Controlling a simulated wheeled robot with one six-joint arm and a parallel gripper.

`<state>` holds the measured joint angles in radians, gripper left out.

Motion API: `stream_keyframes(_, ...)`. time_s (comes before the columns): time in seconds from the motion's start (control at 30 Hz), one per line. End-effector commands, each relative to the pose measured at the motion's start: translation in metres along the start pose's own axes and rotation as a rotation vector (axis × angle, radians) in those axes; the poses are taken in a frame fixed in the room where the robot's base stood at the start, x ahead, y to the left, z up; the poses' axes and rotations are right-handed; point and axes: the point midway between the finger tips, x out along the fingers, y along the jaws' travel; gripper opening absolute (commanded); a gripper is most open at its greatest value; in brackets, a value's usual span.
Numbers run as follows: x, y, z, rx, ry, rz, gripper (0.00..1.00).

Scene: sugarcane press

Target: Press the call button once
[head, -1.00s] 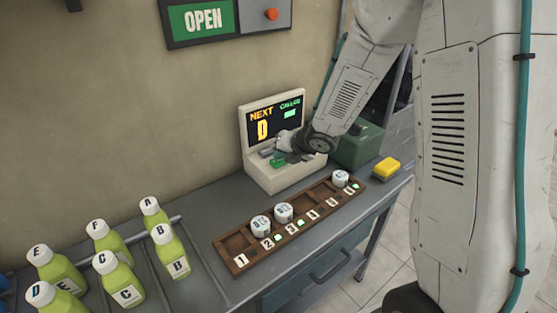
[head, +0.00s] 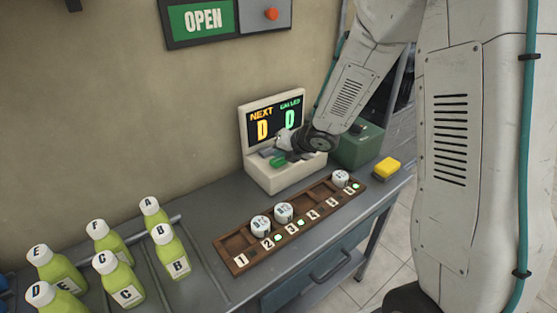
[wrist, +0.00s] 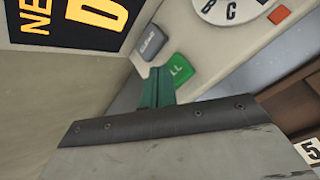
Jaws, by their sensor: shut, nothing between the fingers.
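The call console (head: 270,178) stands on the bench against the wall. Its screen (head: 270,122) reads NEXT D in orange and CALLED D in green. The green call button (head: 278,162) is on the console's sloped front, and it also shows in the wrist view (wrist: 181,70), partly covered, with the end of its label visible. My gripper (head: 287,155) is shut and empty, right over the button area. In the wrist view its dark green fingers (wrist: 157,88) overlap the button's left edge. I cannot tell whether they touch it.
A grey button (wrist: 152,43) sits beside the green one. A lettered dial (wrist: 230,8) is to the right. A wooden rack (head: 240,262) with several white-lidded pots lies in front. Labelled green bottles (head: 170,255) stand left; a yellow block (head: 387,167) lies right.

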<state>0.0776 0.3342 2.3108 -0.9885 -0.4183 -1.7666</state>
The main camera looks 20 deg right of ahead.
Motion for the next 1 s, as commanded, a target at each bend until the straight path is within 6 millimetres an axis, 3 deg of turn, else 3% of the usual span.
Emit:
stream_keyframes(0.5, -0.008, 0.005, 0.006, -0.001, -0.001, 0.0, 0.0)
stream_keyframes(1.0, -0.039, 0.028, 0.029, -0.001, -0.002, 0.0, 0.0)
